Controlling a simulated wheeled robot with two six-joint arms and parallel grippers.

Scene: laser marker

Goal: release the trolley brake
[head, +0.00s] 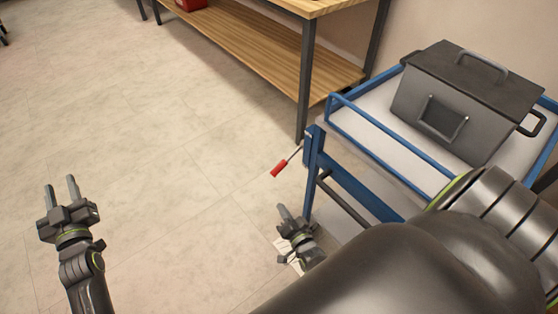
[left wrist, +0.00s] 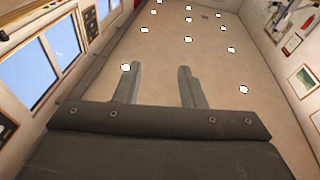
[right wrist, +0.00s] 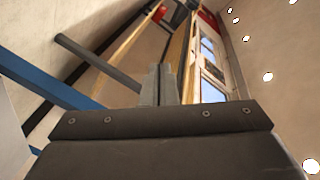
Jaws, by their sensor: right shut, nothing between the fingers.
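The blue trolley (head: 365,185) stands at the right with its near end toward me. A lever with a red grip (head: 279,168), which looks like the brake, sticks out to the left from the trolley's corner post. My right gripper (head: 281,211) is shut and empty, below the red grip and left of the trolley frame in the head view. Its closed fingers also show in the right wrist view (right wrist: 160,85), with blue and dark bars to their left. My left gripper (head: 61,188) is open and empty over the floor at the far left, away from the trolley.
A grey lidded metal box (head: 455,100) with handles sits on the trolley's top tray. A wooden workbench (head: 290,8) with a lower shelf stands behind, its leg close to the trolley's corner. The floor (head: 150,130) at the left is clear.

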